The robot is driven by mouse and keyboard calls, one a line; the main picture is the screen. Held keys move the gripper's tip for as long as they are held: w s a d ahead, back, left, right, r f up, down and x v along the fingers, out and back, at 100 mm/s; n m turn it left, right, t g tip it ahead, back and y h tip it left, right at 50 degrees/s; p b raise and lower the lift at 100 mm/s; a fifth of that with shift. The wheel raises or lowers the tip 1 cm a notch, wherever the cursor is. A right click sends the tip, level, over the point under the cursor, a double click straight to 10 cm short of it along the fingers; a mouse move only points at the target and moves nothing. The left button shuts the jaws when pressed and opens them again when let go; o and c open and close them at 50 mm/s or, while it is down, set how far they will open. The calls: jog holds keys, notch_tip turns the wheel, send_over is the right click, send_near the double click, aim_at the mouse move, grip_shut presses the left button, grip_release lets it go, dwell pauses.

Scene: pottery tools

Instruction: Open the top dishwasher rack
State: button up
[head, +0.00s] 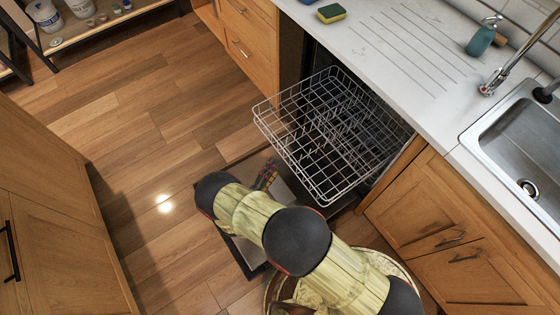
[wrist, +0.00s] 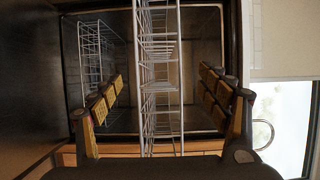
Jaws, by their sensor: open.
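The top dishwasher rack (head: 318,125), a white wire basket, stands well out of the dishwasher over its lowered door (head: 243,250). In the wrist view the rack (wrist: 160,75) appears edge-on as a column of wires. My gripper (head: 266,176) is at the rack's front left side in the head view, partly hidden by my arm. In the wrist view my gripper (wrist: 163,92) is open, its padded fingers on either side of the rack's wires with gaps to both. I cannot tell whether any part touches the rack.
Another wire rack (wrist: 92,52) sits deeper in the dishwasher. The counter (head: 400,45) holds a sponge (head: 331,13) and a soap bottle (head: 482,37). A sink (head: 520,140) is at right. Wood cabinets (head: 55,220) bound the left; the floor (head: 140,110) between is mostly clear.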

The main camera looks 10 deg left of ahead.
jog(key=v, duration=0.5)
jog(key=shift+s, duration=0.1)
dwell(0.5)
